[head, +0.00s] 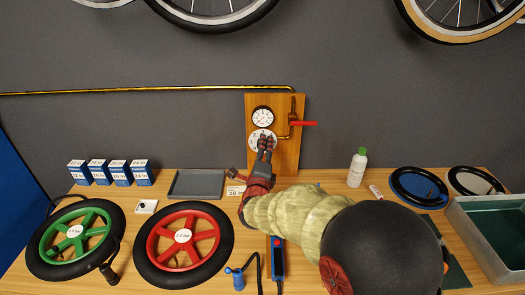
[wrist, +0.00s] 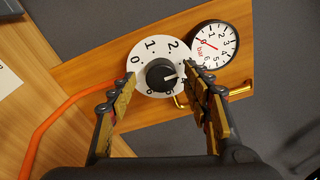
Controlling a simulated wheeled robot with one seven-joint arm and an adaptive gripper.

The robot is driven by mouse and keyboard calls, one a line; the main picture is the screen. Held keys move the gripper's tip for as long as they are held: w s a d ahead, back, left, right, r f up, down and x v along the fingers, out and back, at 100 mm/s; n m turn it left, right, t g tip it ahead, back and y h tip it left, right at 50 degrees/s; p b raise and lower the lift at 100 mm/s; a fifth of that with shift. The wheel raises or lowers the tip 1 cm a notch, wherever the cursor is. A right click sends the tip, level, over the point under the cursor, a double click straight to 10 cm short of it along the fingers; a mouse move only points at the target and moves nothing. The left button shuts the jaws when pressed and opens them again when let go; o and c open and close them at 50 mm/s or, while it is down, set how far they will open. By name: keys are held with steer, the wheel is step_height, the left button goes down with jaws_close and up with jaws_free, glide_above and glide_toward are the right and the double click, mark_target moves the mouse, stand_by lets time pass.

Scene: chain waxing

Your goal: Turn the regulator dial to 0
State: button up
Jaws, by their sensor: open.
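The regulator dial is a white numbered disc with a black knob (wrist: 160,75). In the head view the dial (head: 256,137) is on a wooden wall board, partly hidden by my gripper (head: 265,145). In the wrist view the 0 is at the disc's left edge, with 1 and 2 along its top. The knob's white mark points right, away from 0, toward numbers partly covered by a finger. My gripper (wrist: 161,82) is open, one finger on each side of the dial. I cannot tell whether the fingers touch it.
A pressure gauge (head: 263,117) with a red needle is above the dial; it shows in the wrist view too (wrist: 215,43). A red valve handle (head: 303,123) is to the right on brass pipe. Below, the table holds wheels (head: 183,205), boxes (head: 108,178) and a white bottle (head: 357,169).

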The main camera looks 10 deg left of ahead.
steer(key=shift+w+r, duration=0.1)
steer(key=shift+w, duration=0.2)
steer(key=shift+c, duration=0.6)
steer(key=c, duration=1)
